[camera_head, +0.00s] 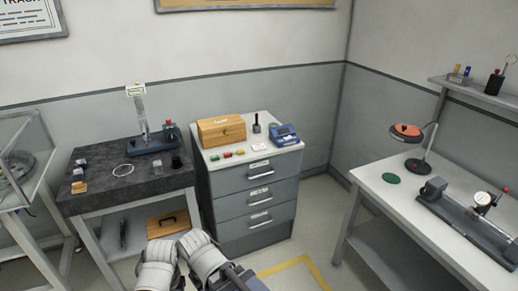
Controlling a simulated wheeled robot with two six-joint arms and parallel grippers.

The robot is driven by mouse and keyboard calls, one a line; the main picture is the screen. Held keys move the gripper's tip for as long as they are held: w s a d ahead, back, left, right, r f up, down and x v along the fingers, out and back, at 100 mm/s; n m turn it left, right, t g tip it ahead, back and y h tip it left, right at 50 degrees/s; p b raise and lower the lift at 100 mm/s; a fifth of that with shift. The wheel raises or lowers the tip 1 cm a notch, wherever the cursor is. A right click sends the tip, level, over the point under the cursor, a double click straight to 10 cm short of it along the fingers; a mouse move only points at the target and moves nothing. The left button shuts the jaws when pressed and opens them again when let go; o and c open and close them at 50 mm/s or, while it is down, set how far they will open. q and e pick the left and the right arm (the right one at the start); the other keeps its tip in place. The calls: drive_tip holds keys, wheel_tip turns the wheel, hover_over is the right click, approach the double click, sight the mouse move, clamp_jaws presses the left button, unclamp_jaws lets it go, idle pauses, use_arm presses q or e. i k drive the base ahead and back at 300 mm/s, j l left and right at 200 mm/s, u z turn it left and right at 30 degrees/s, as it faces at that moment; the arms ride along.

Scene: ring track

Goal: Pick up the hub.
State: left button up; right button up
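I cannot make out for sure which object is the hub. A metal part (433,188) also sits at the near-left end of the long fixture on the right bench. My two arms show only as pale links at the bottom edge, in front of the cabinet. Neither gripper's fingers can be seen, and nothing shows in their hold.
The drawer cabinet (250,205) carries a wooden box (221,130) and a blue device (284,135). The dark stone table (104,190) holds a thin ring (123,170) and a stand (150,146). Floor between is clear.

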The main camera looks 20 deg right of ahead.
sight(176, 163)
drive_tip(key=i+j, duration=1)
drive_tip(key=i, duration=0.15)
drive_tip(key=z, duration=1.6)
